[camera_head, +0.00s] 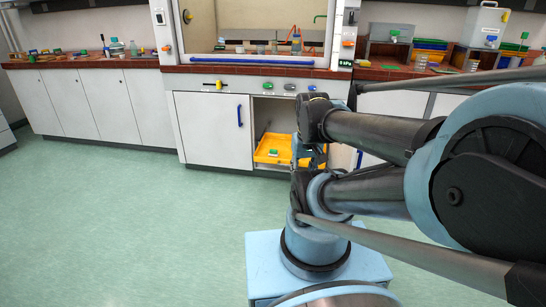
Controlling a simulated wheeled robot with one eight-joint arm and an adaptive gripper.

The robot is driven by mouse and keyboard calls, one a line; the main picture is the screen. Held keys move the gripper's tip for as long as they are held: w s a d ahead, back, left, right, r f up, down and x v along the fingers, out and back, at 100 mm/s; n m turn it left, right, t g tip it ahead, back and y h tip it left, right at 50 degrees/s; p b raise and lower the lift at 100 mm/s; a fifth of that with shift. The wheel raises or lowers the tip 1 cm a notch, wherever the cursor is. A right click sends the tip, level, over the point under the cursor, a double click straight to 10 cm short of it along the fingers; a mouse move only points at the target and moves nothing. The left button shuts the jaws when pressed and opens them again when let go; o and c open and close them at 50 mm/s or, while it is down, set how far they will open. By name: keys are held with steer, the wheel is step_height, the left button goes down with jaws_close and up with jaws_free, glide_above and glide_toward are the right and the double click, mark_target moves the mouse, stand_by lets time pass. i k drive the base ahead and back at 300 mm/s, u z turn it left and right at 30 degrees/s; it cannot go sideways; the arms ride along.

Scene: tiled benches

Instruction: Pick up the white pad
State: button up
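I cannot make out a white pad in the head view. A small green and white item (274,152) lies in the orange tray (262,158) inside the open lower cabinet, but it is too small to identify. My arm fills the right side and middle of the view and covers part of the cabinet opening. My gripper's fingers cannot be seen.
A tiled bench (85,62) with small items runs along the left. A fume hood (262,50) with bottles stands in the middle. A right bench (385,74) holds a clear container (484,25) and coloured trays (430,46). The green floor (120,220) at left is clear.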

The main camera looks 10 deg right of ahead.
mark_target(274, 152)
steer(key=z, duration=0.05)
steer(key=i, duration=1)
steer(key=u, duration=0.05)
